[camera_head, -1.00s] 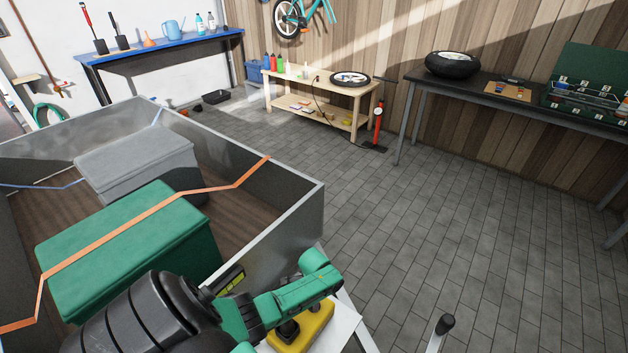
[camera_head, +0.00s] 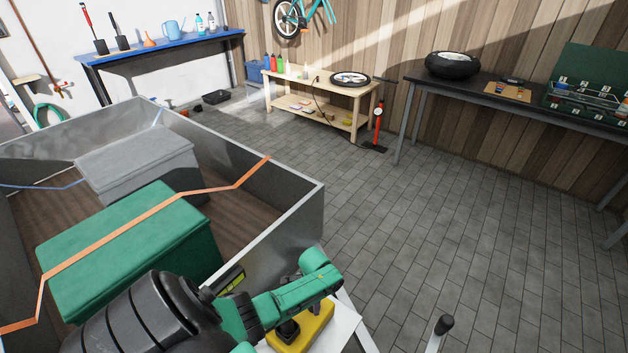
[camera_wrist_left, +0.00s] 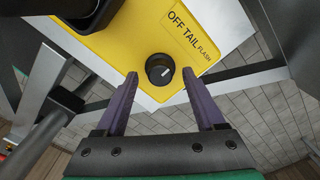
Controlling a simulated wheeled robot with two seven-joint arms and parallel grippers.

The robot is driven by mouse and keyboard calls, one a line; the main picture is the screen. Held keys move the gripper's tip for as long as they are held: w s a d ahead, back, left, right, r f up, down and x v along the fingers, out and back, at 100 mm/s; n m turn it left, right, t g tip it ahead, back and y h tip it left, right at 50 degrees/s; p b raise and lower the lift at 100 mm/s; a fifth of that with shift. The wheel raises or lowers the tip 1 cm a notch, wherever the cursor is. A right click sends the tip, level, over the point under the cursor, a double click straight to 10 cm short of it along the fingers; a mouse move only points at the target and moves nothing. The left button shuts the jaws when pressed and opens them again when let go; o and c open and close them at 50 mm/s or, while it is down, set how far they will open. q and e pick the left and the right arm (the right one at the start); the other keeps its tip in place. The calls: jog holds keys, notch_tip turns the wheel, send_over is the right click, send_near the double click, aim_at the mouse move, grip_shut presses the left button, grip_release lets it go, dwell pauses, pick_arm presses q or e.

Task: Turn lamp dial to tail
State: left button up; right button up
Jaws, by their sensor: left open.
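The lamp dial (camera_wrist_left: 160,69) is a round black knob on the yellow lamp panel (camera_wrist_left: 125,60), with a short pale mark on its face. The words OFF, TAIL and FLASH stand on the panel to its upper right. My left gripper (camera_wrist_left: 160,76) is open, its two purple fingers on either side of the dial with gaps showing. I cannot tell their height above the panel. In the head view the yellow panel (camera_head: 312,322) shows partly under my left arm, and the dial and fingertips are hidden. My right gripper is out of view.
A grey-walled cart bed (camera_head: 285,218) holds a green box (camera_head: 130,245) and a grey box (camera_head: 135,165) beside my left arm. A black-gripped lever (camera_head: 443,326) stands at the bottom right.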

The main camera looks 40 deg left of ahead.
pick_arm(q)
notch_tip(320, 180, up, 14)
jog(key=p, duration=0.4)
